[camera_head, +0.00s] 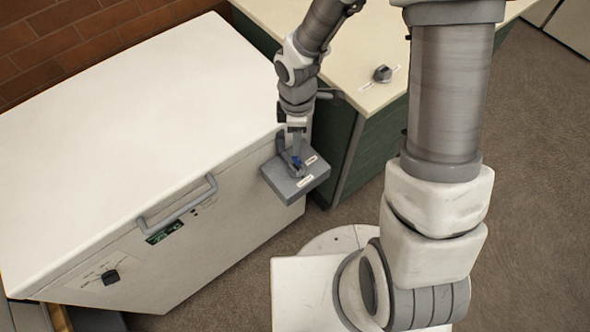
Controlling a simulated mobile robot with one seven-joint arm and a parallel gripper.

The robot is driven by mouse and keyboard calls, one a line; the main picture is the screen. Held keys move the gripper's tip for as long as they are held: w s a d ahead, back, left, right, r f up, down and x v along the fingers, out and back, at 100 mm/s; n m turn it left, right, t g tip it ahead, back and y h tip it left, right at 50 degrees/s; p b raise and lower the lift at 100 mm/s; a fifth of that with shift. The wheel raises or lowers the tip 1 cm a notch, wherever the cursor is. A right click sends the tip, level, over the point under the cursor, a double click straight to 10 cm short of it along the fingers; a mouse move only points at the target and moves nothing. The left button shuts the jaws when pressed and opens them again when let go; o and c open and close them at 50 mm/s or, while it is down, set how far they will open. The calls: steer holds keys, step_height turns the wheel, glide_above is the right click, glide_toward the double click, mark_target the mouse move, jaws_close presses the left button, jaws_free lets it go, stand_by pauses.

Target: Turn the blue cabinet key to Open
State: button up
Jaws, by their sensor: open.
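The blue key (297,161) sits on top of a grey lock box (283,186), which juts from the front of the white cabinet (130,130) near its right end. Two small white labels lie on the box, one behind the key to the right and one in front; their text is too small to read. My gripper (292,163) points down over the box with its fingers at the key. It is open. The fingers partly hide the key, so I cannot tell its exact angle or whether they touch it.
The cabinet front has a grey bar handle (178,205), a small green display (165,233) and a dark dial (110,277). Right of the cabinet stands a green unit with a cream top (345,60), bearing a dark knob (382,74). Brown carpet (530,180) is clear at the right.

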mark_target(292, 163)
steer(key=m+b, duration=0.2)
steer(key=m, duration=0.3)
steer(key=shift+f, duration=0.15)
steer(key=m+b, duration=0.1)
steer(key=m, duration=0.4)
steer(key=shift+m+b, duration=0.3)
step_height(292, 163, down, 8)
steer(key=b, duration=0.6)
steer(key=shift+r, duration=0.25)
jaws_close()
